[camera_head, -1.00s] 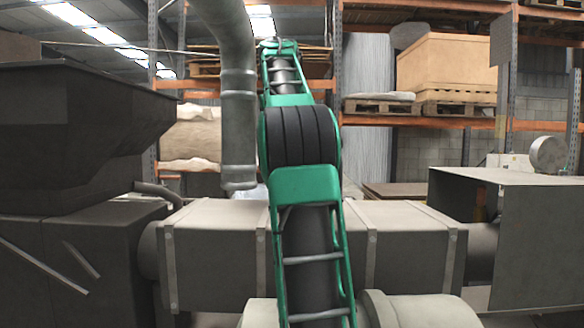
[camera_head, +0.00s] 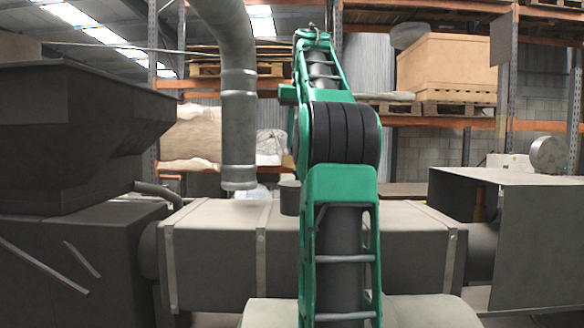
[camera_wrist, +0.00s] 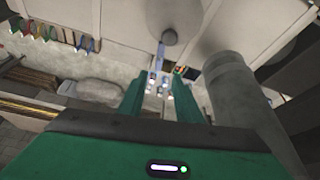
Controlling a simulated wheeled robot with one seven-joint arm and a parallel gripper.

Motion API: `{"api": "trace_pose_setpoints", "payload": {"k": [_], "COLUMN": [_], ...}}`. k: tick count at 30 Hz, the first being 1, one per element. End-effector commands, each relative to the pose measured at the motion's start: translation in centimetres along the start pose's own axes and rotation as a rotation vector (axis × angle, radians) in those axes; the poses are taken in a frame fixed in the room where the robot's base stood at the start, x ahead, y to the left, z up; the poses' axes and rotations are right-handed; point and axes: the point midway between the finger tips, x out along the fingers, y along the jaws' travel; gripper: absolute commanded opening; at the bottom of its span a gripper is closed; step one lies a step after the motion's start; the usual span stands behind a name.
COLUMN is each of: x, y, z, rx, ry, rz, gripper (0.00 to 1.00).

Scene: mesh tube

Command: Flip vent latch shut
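I cannot clearly pick out a vent latch in either view. In the wrist view, the two green fingers of my gripper (camera_wrist: 158,82) are apart, with no object visibly held between them. Beyond the fingertips, a thin blue strip (camera_wrist: 158,56) hangs below a round grey disc; I cannot tell what it is. A thick grey cylinder (camera_wrist: 236,105) stands close to the right finger. In the head view my green arm covers the middle of the long grey duct (camera_head: 225,240), and my gripper cannot be made out. A small dark cylinder (camera_head: 290,197) sits on the duct's top, left of my arm.
A curved grey pipe (camera_head: 239,120) hangs down left of my arm, ending above the duct. A dark hopper (camera_head: 80,130) stands at the left. An open grey box (camera_head: 535,240) stands at the right. Shelving with a large crate (camera_head: 447,70) is behind.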

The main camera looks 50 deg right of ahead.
Motion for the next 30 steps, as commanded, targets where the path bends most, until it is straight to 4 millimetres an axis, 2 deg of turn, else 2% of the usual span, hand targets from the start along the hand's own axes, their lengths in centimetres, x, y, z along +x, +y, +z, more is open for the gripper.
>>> {"api": "trace_pose_setpoints", "payload": {"k": [9,15,20,28,29,30], "x": [5.5,7.8,8.7,8.8,8.8,8.8], "y": [-0.1,-0.1,-0.1,-0.1,-0.1,-0.1], "z": [0.1,0.0,0.0,0.0,0.0,0.0], "rx": [-0.001,0.0,-0.001,0.0,0.0,0.0], "ry": [-0.004,-0.001,-0.001,0.0,0.0,0.0], "rz": [0.001,0.002,0.002,0.002,0.002,0.002], "gripper": [0.31,0.31,0.31,0.31,0.26,0.17]}}
